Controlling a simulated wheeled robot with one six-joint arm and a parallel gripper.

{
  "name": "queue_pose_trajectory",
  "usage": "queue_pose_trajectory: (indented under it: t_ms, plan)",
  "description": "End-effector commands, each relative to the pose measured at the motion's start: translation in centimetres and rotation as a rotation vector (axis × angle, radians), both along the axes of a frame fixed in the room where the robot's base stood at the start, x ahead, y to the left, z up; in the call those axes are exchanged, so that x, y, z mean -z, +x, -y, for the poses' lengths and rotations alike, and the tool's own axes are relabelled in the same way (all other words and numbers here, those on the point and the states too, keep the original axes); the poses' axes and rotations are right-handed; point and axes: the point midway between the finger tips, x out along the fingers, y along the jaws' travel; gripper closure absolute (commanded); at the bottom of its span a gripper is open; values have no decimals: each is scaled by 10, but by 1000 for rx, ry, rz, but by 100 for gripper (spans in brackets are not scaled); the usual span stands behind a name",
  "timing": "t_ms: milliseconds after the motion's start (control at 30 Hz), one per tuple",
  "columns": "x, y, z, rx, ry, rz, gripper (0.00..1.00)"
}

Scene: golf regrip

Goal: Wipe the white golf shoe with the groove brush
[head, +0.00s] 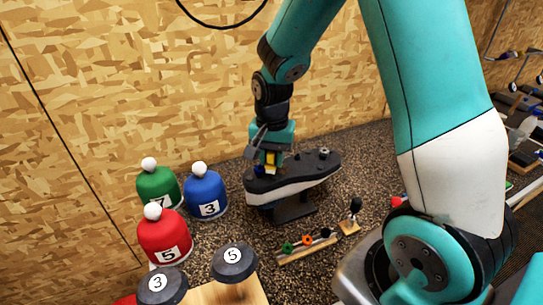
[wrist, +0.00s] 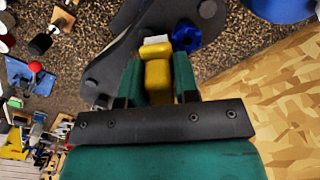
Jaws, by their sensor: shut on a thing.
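The golf shoe (head: 290,183) is sole up on a black stand (head: 293,210), with a dark studded sole and a white band along its side. Its dark sole also shows in the wrist view (wrist: 105,72). My gripper (head: 268,158) is over the left end of the shoe, shut on the yellow groove brush (wrist: 158,80). The brush's pale front end (wrist: 156,40) is at the sole's edge; I cannot tell whether it touches. A blue knob-like piece (wrist: 187,37) sits beside the brush's front end.
Green (head: 158,186), blue (head: 205,195) and red (head: 165,238) numbered headcovers stand left of the shoe. A small rack with coloured pieces (head: 306,247) lies in front. Black numbered discs (head: 234,262) are nearer. A wood-chip wall (head: 120,80) rises behind.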

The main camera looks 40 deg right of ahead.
Motion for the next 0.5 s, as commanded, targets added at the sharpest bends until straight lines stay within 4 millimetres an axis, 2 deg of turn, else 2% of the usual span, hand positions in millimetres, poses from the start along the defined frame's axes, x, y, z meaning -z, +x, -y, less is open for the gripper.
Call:
queue_pose_trajectory:
  t_ms: [367, 500]
  plan:
    - [5, 0, 1, 0, 0, 0, 90]
    - [5, -2, 8, 3, -1, -1, 90]
